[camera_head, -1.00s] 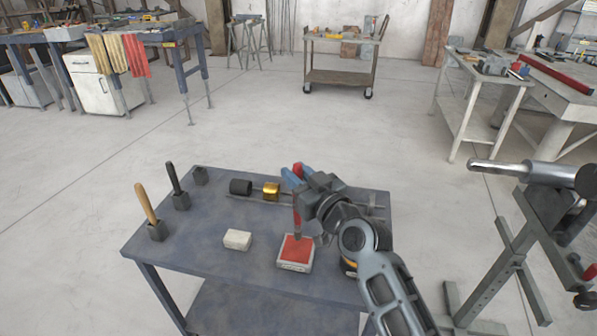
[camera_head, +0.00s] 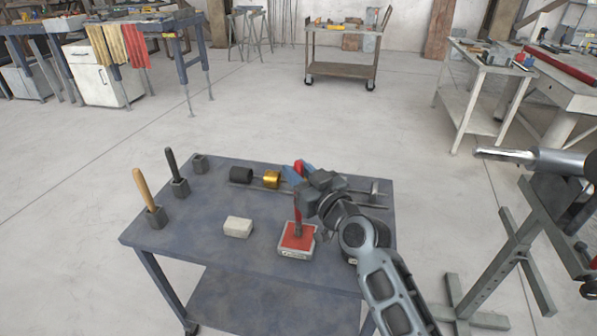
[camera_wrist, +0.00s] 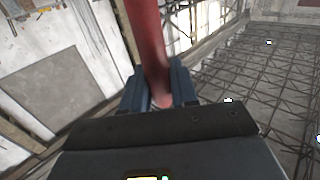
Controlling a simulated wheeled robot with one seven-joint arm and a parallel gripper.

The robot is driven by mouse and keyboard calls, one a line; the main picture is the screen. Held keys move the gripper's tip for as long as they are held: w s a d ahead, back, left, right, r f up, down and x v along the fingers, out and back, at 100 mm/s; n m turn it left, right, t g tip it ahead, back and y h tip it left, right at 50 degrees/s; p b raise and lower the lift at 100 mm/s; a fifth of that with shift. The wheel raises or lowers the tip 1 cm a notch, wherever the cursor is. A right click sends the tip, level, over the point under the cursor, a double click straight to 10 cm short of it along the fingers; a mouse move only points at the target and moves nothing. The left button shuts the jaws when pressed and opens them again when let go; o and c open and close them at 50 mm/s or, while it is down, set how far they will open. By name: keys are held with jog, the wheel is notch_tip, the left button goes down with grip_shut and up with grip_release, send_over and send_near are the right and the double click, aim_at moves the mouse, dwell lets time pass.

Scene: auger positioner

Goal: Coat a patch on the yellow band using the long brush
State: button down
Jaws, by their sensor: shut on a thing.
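My gripper (camera_head: 300,172) is shut on a red-handled brush (camera_head: 297,207), which it holds upright with its lower end down. In the wrist view, the red handle (camera_wrist: 150,45) runs between the two blue fingers (camera_wrist: 160,88). The brush's lower end is at the red pad (camera_head: 293,241) in a pale tray; I cannot tell if it touches. The yellow band (camera_head: 271,179) is a shiny gold sleeve on a horizontal rod behind the pad, to the left of my gripper. My gripper and arm hide part of the rod's right side.
A black cylinder (camera_head: 241,174) sits on the same rod. A wooden-handled tool (camera_head: 144,188) and a black-handled one (camera_head: 172,164) stand in holders at the left; a third holder (camera_head: 199,164) looks empty. A white block (camera_head: 238,227) lies left of the pad. The table's (camera_head: 190,235) front left is clear.

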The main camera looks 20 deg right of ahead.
jog(key=shift+f+b, duration=0.8)
jog(key=shift+b, duration=0.05)
dwell(2.1)
jog(key=shift+r, duration=0.1)
jog(key=shift+r+p, duration=2.65)
jog(key=shift+r, duration=1)
jog(key=shift+s, duration=0.1)
